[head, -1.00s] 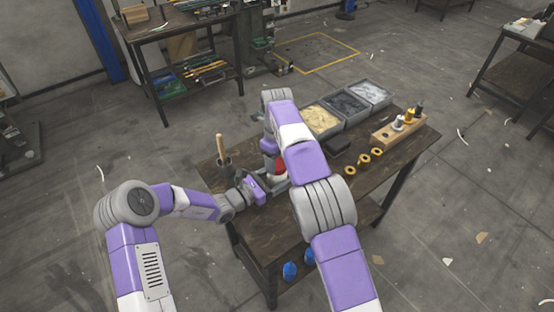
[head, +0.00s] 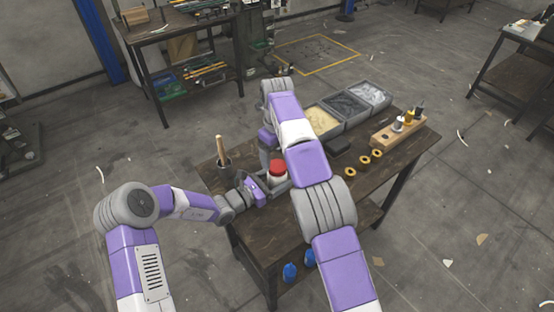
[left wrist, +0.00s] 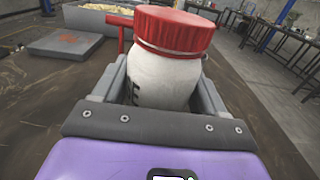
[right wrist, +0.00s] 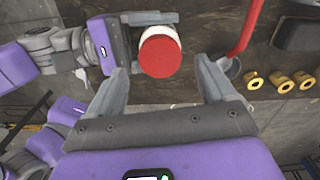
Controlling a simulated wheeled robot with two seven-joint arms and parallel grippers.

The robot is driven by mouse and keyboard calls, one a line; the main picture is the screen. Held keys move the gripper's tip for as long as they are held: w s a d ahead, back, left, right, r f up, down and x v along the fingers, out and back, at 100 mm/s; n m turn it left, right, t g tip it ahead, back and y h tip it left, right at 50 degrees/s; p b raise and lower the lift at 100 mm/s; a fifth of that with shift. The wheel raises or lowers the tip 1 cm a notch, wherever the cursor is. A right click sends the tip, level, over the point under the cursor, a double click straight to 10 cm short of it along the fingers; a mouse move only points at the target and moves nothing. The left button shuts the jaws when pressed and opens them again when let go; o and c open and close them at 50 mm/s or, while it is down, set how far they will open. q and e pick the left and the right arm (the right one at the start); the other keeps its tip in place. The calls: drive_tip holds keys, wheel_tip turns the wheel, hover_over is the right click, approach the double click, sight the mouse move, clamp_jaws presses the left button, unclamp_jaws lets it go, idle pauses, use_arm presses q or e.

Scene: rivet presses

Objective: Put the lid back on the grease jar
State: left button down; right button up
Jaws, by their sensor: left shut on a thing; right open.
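The grease jar (left wrist: 163,88) is white with dark lettering and stands upright on the dark bench. My left gripper (head: 270,184) is shut around its body from the left. The red lid (left wrist: 175,28) sits on top of the jar, covering its mouth; whether it is fully tight I cannot tell. The lid also shows in the head view (head: 278,166). My right gripper (right wrist: 162,72) is open above the jar. In the right wrist view the lid appears near its fingertips, not gripped. In the head view my right arm hides part of the bench behind the jar.
A dark pot with a wooden-handled tool (head: 220,150) stands left of the jar. A red bar (right wrist: 247,28) is close by. Open bins (head: 323,121), yellow rings (head: 364,160) and a wooden block with small bottles (head: 398,129) occupy the bench's right side.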

drive_tip(key=shift+r, duration=0.55)
drive_tip(key=shift+c, duration=0.4)
